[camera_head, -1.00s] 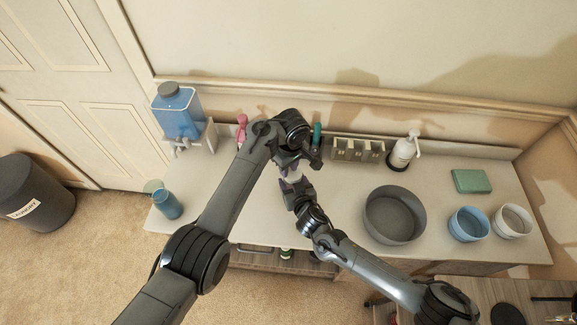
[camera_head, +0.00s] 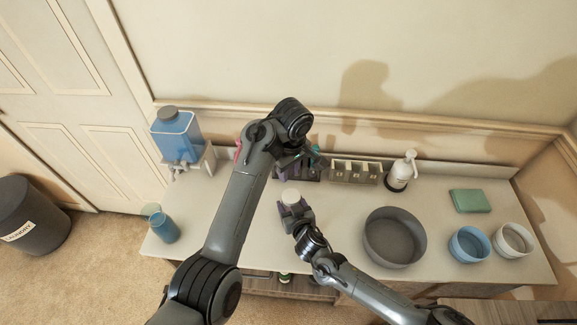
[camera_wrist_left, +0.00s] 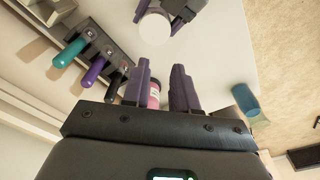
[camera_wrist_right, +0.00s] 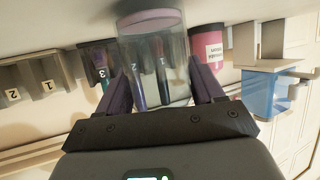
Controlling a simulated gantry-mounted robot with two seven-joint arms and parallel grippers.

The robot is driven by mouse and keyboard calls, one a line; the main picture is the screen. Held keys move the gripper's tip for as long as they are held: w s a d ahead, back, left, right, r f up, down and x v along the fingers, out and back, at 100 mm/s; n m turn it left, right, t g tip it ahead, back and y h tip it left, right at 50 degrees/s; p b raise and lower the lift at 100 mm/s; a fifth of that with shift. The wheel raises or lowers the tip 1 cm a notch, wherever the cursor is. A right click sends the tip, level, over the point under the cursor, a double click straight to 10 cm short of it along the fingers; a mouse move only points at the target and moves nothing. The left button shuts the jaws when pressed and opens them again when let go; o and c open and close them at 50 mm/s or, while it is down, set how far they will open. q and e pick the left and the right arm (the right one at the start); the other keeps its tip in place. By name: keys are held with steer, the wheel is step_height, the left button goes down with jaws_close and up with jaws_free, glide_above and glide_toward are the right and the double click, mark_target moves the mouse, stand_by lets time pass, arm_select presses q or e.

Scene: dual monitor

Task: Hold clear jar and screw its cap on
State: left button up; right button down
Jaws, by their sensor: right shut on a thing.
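The clear jar (camera_wrist_right: 160,65) stands between the fingers of my right gripper (camera_head: 293,213), which is shut on it above the tabletop. A round white cap (camera_head: 291,196) tops the jar in the head view and hides most of its body. The cap also shows beside the right gripper in the left wrist view (camera_wrist_left: 155,27). My left gripper (camera_head: 297,167) is behind the jar and apart from the cap. Its fingers are apart and empty in the left wrist view (camera_wrist_left: 161,80), with a pink bottle (camera_wrist_left: 154,95) visible beyond them.
A numbered rack (camera_head: 354,172) and white pump bottle (camera_head: 402,170) stand along the wall. A blue dispenser (camera_head: 176,135) is at the left, above a blue cup (camera_head: 163,226). A grey bowl (camera_head: 394,238) sits to the right. Bare tabletop (camera_head: 345,205) lies between the jar and the bowl.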

arm_select(q)
steer(key=shift+s+r, duration=0.1)
steer(key=shift+r, duration=0.65)
arm_select(e)
steer(key=shift+c, duration=0.3)
jaws_free()
steer(key=shift+s, duration=0.1)
arm_select(q)
steer(key=shift+r+p, duration=0.8)
steer(key=shift+r, duration=0.05)
arm_select(e)
steer(key=v, duration=1)
steer(key=shift+s+d, duration=0.15)
steer(key=shift+s, duration=0.05)
steer(key=shift+r, duration=0.15)
